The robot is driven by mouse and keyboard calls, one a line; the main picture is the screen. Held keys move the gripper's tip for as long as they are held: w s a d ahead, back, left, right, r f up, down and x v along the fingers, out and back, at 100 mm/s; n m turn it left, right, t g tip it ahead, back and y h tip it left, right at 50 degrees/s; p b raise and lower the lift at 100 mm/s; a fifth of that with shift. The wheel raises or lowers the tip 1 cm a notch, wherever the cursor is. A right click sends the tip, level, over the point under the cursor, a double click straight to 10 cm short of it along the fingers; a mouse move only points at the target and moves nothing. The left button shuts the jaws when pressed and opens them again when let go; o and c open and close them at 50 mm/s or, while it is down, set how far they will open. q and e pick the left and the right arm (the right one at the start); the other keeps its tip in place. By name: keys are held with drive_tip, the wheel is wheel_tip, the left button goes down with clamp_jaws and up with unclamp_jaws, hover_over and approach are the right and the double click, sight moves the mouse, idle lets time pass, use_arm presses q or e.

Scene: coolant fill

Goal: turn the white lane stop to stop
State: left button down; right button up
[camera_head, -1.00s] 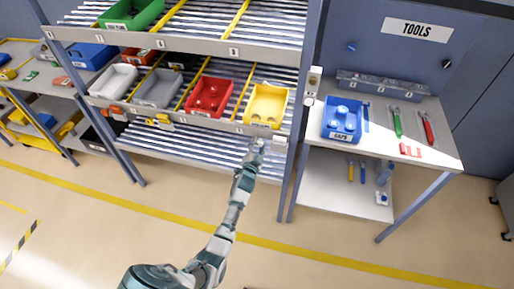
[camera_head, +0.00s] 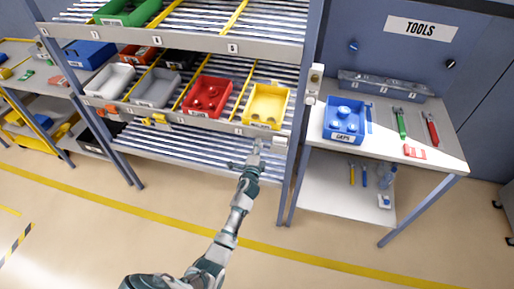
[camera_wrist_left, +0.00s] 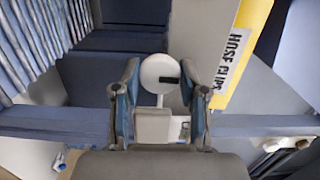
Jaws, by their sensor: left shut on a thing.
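The white lane stop (camera_wrist_left: 160,73) shows in the wrist view as a round white disc with a short black mark on a thin stem. It stands between the two fingers of my left gripper (camera_wrist_left: 152,100), which is shut on it. In the head view the left gripper (camera_head: 256,146) is at the front rail of the middle shelf, just below the yellow bin (camera_head: 265,106). The stop is too small and covered there to make out its angle. My right gripper is in neither view.
The yellow bin's label reads HOSE CLIPS (camera_wrist_left: 230,60) close right of the fingers. A white box (camera_head: 280,141) sits on the rail just right of the gripper. A red bin (camera_head: 208,97) stands left of the yellow one. A rack post (camera_head: 300,120) separates the tools bench (camera_head: 400,155).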

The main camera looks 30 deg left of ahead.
use_arm(q)
drive_tip(key=shift+d+f, duration=0.15)
drive_tip(key=shift+d, duration=0.2)
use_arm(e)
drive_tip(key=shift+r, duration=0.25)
use_arm(q)
drive_tip(key=shift+f, duration=0.1)
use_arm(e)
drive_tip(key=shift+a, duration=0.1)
use_arm(q)
drive_tip(key=c, duration=0.8)
unclamp_jaws()
drive_tip(key=shift+d, duration=0.1)
drive_tip(key=shift+o, duration=0.7)
drive_tip(key=shift+w, duration=0.1)
drive_tip(key=shift+d, duration=0.1)
drive_tip(key=v, duration=1.2)
drive_tip(key=shift+m, duration=0.3)
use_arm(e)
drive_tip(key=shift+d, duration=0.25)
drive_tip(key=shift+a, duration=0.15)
